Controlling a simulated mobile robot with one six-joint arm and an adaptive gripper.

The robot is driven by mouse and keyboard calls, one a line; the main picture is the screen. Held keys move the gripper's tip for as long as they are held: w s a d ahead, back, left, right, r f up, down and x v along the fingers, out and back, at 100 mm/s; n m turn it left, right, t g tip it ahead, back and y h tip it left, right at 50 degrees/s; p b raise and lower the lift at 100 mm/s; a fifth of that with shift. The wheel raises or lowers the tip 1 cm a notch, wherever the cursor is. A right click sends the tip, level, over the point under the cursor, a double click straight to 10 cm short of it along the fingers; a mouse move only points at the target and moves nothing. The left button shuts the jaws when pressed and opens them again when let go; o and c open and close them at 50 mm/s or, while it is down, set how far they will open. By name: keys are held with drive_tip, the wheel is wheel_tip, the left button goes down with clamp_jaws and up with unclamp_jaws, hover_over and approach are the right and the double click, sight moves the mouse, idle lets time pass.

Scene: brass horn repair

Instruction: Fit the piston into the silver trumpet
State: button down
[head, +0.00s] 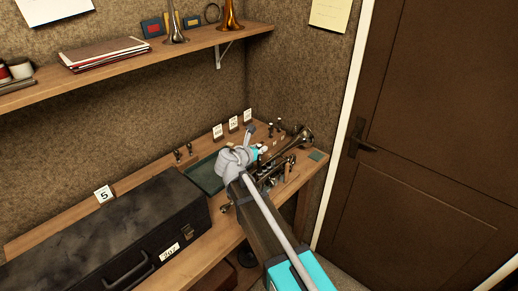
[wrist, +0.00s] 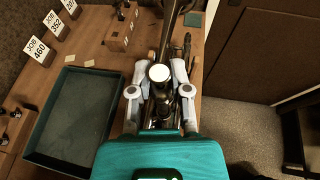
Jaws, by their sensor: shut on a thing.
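The silver trumpet (head: 301,139) lies on the bench, its bell toward the back right in the head view. In the wrist view its dark, shiny tubing (wrist: 169,22) runs beneath and ahead of my gripper. My gripper (wrist: 159,80) is over the trumpet, its two pale fingers closed on the piston. The piston's round, whitish top (wrist: 159,73) shows between the fingertips. The piston's lower end and the valve opening are hidden, so I cannot tell whether it is inside the casing. In the head view my gripper (head: 262,152) partly covers the trumpet.
A green tray (wrist: 37,158) lies left of my gripper, with job cards (wrist: 53,22) behind it. A wooden block (wrist: 116,42) with small parts stands near the trumpet. A black case (head: 110,235) fills the bench's left. A shelf (head: 130,62) hangs above; a door (head: 440,130) is right.

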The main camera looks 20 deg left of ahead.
drive_tip(key=b, duration=0.5)
hover_over(259, 171)
drive_tip(key=shift+w+a+f, duration=0.1)
drive_tip(key=shift+w+f, duration=0.05)
drive_tip(key=shift+f, duration=1.15)
drive_tip(key=shift+w+f, duration=0.15)
drive_tip(key=shift+f, duration=1.15)
drive_tip(key=shift+r, duration=0.15)
drive_tip(key=shift+r+p, duration=2.75)
drive_tip(key=shift+p, duration=0.15)
drive_tip(key=shift+f+b, duration=0.7)
idle(1.1)
